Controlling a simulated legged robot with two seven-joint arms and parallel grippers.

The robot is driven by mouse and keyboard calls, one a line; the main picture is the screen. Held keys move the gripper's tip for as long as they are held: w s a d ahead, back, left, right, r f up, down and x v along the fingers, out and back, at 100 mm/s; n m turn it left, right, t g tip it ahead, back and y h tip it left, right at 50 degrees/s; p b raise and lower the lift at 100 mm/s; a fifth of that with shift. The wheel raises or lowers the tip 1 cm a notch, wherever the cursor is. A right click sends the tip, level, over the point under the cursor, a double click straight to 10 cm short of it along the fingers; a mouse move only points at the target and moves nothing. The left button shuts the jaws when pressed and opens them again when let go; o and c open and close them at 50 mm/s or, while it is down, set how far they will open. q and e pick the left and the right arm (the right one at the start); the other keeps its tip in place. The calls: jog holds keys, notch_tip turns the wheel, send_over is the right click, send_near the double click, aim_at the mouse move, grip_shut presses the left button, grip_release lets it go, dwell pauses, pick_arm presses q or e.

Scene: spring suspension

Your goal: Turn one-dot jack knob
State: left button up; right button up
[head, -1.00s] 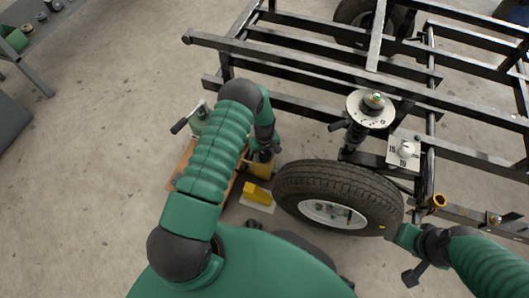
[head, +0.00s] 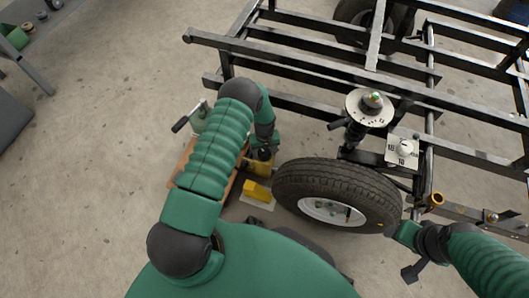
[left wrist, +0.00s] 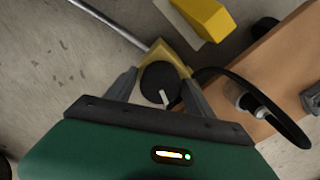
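In the left wrist view a round black knob (left wrist: 158,84) with a white mark sits on a yellow jack body (left wrist: 172,55). My left gripper (left wrist: 160,80) has a finger on each side of the knob; whether both press on it is unclear. No dots can be read on it. In the head view my left gripper (head: 262,150) reaches down over the jack, beside the tyre, and my arm hides part of it. My right gripper (head: 408,234) is at the tyre's right side; its fingers are too unclear to judge.
A yellow block (head: 257,191) lies near the jack.

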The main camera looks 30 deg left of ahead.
pick_arm(q)
jog(key=shift+o, duration=0.6)
jog(key=shift+r, duration=0.3)
notch_tip(320, 180, up, 16)
jog(key=p, duration=0.8)
jog(key=shift+p, duration=0.3)
